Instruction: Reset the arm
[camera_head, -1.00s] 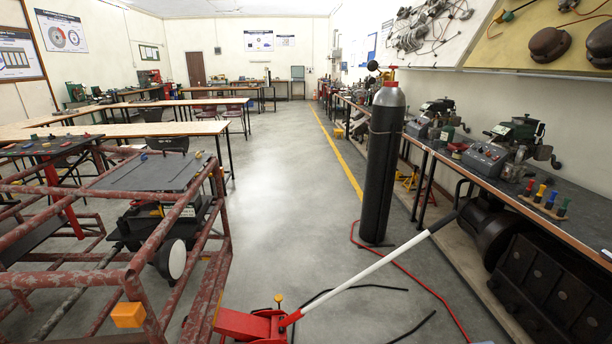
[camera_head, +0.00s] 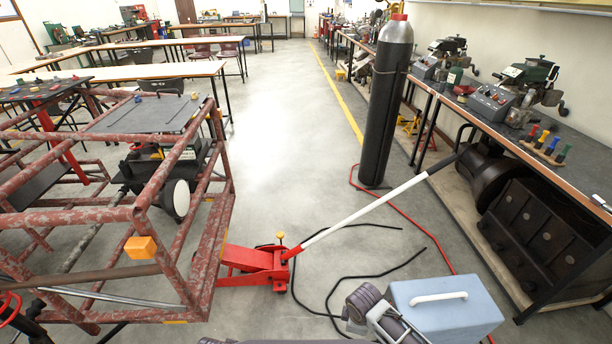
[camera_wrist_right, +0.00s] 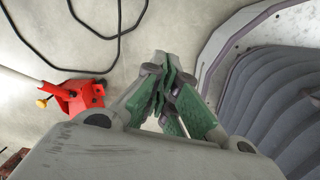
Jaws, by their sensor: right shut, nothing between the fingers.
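My right gripper (camera_wrist_right: 168,62) shows in the right wrist view, with its green-padded fingers closed together and nothing held between them. It hangs above the concrete floor. The red floor jack (camera_head: 258,262) stands low at the side of the rusty red tube chassis (camera_head: 212,245) in the head view, its long white handle (camera_head: 370,208) slanting up to the right. The jack also shows left of my right gripper in the wrist view (camera_wrist_right: 82,98), apart from the fingers. I do not see my left gripper in either view.
A dark gas cylinder (camera_head: 384,110) stands upright beside the workbench (camera_head: 480,112) on the right. Black cable (camera_head: 372,275) and a red hose (camera_head: 428,237) lie on the floor near the jack. The middle aisle (camera_head: 275,130) is clear.

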